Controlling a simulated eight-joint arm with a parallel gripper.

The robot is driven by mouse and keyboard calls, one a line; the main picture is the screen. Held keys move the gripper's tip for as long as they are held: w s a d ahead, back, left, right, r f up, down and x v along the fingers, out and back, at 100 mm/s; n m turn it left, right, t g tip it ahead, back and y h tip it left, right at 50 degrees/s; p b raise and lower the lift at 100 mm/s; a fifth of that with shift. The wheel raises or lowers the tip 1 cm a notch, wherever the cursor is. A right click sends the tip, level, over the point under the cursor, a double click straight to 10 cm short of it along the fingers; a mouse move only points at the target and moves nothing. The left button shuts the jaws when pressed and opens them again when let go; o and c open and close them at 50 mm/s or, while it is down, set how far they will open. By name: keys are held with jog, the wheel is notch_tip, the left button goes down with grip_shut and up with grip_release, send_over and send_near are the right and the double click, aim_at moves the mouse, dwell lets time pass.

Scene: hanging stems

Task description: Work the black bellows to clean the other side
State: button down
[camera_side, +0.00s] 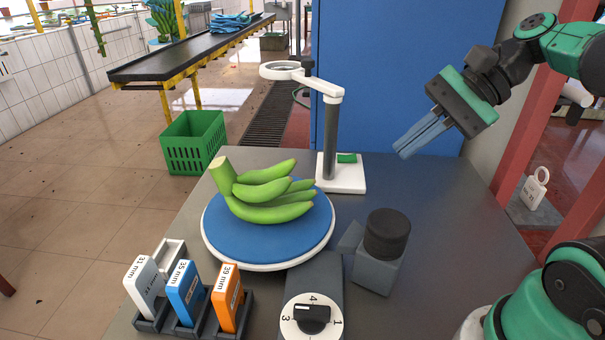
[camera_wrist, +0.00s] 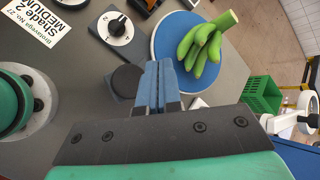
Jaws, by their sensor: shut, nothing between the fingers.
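The black bellows (camera_side: 387,234) is a short black cylinder on a grey block with a sloped nozzle side facing the turntable; it also shows in the wrist view (camera_wrist: 127,81). A hand of green bananas (camera_side: 262,192) lies on the round blue turntable (camera_side: 222,238), its thick stem end at the left in the side view; the bananas also show in the wrist view (camera_wrist: 205,45). My gripper (camera_side: 402,152) is shut and empty, with blue fingers. It hangs in the air above and behind the bellows, touching nothing. In the wrist view its fingers (camera_wrist: 158,66) partly hide the bellows' surroundings.
A numbered dial (camera_side: 312,316) sits in front of the turntable. A rack (camera_side: 200,320) holds white, blue and orange gauges at the front left. A white ring stand (camera_side: 333,140) with a green button (camera_side: 347,158) stands behind the turntable. The table right of the bellows is clear.

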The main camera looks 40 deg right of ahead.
aim_at(386, 221)
dwell(0.3)
jog(key=shift+f, duration=4.45)
jog(key=shift+f, duration=0.1)
jog(key=shift+f, duration=0.3)
jog(key=shift+f, duration=0.95)
jog(key=shift+r, duration=1.4)
jog(key=shift+r, duration=2.5)
